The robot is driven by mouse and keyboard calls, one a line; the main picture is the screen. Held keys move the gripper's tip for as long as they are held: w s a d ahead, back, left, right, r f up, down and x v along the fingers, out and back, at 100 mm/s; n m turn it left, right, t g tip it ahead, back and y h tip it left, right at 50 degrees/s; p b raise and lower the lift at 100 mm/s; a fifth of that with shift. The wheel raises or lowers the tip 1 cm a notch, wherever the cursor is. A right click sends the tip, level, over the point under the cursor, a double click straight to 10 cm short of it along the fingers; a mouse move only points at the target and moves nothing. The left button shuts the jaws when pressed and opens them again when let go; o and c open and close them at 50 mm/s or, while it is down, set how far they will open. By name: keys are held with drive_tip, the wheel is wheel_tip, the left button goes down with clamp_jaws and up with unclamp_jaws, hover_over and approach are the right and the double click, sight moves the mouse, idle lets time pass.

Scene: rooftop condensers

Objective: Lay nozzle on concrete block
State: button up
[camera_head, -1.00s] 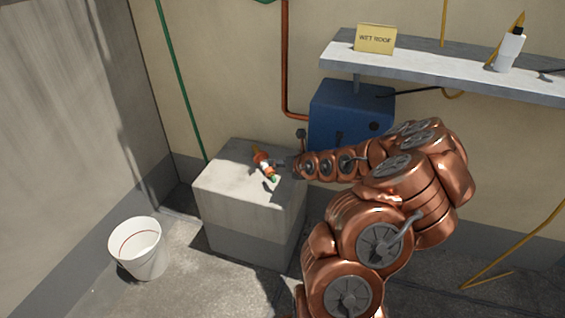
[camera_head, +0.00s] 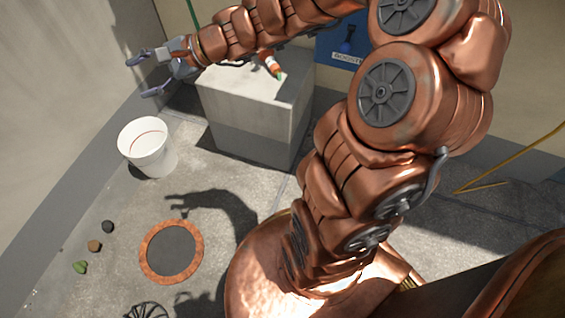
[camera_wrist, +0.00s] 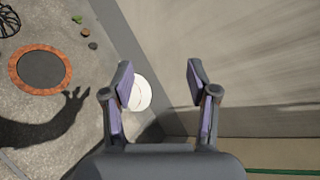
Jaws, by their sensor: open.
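The nozzle (camera_head: 271,66), orange and white with a green tip, lies on top of the concrete block (camera_head: 257,128). My arm passes in front of its far end and hides part of it. My gripper (camera_head: 146,73) is open and empty, up and to the left of the block, apart from the nozzle. In the wrist view my gripper (camera_wrist: 160,80) shows two spread fingers with nothing between them. The nozzle and the block do not show in the wrist view.
A white bucket (camera_head: 147,147) stands on the floor left of the block. An orange-rimmed dark disc (camera_head: 171,252) and several small stones (camera_head: 94,246) lie nearer. A blue box (camera_head: 338,45) is on the wall behind. A wall rises on the left.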

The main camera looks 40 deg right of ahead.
drive_tip(key=s+a+f+n+g+h, duration=0.1)
drive_tip(key=s+a+f+n+g, duration=0.15)
drive_tip(key=s, duration=0.35)
drive_tip(key=s+a+f+n+g, duration=0.1)
drive_tip(key=s+n+g, duration=0.15)
drive_tip(key=s, duration=0.25)
drive_tip(key=s+a+f+n+g+h, duration=0.1)
drive_tip(key=s+a+n+g, duration=0.1)
drive_tip(key=s+n, duration=0.3)
drive_tip(key=s+d+f+n+g+h, duration=0.2)
drive_tip(key=s+d+h, duration=0.2)
drive_tip(key=s+d, duration=0.3)
drive_tip(key=s+d+f+n+g+h, duration=0.2)
drive_tip(key=s+d+h, duration=0.3)
drive_tip(key=s, duration=0.5)
drive_tip(key=shift+s+d+f+n, duration=0.15)
drive_tip(key=shift+s+d+n, duration=0.2)
drive_tip(key=shift+d, duration=0.7)
